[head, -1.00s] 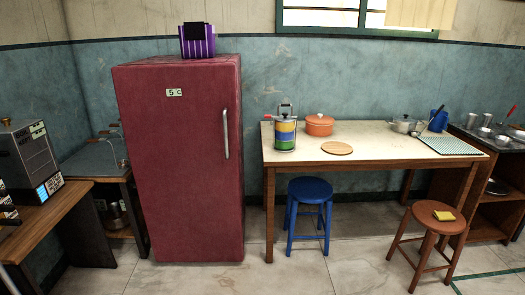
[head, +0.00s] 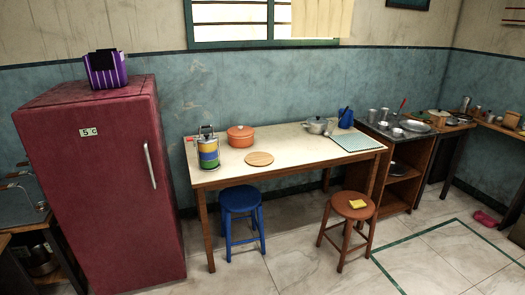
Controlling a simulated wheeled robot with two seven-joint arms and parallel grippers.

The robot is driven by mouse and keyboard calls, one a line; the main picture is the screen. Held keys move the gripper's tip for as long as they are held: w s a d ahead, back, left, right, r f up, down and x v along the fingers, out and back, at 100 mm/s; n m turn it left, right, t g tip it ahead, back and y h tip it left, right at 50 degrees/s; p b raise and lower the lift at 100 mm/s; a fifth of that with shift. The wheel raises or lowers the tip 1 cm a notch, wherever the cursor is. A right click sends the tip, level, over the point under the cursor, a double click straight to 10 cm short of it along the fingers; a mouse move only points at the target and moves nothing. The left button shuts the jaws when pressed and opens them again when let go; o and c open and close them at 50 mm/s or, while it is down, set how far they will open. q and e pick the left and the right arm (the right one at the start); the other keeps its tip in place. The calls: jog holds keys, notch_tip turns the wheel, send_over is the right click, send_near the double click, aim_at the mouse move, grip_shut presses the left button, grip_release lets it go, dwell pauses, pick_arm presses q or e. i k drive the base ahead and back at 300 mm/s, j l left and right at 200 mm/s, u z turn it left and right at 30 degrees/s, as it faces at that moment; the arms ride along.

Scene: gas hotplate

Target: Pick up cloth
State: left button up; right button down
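A small yellow folded piece (head: 357,203), which looks like a cloth or sponge, lies on the round seat of the brown wooden stool (head: 343,212). A pale green checked cloth or mat (head: 358,143) lies flat on the right end of the long table (head: 290,160). A pink item (head: 486,218) lies on the floor at the far right; it is too small to tell what it is. Neither of my grippers is in the head view.
A blue stool (head: 240,200) stands at the table's front. The table bears a striped canister (head: 208,152), an orange pot (head: 240,136) and a round board (head: 259,159). A red fridge (head: 100,190) stands left. Open tiled floor (head: 430,255) lies at the front right.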

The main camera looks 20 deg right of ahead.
aim_at(359, 203)
jog(key=z, duration=1.3)
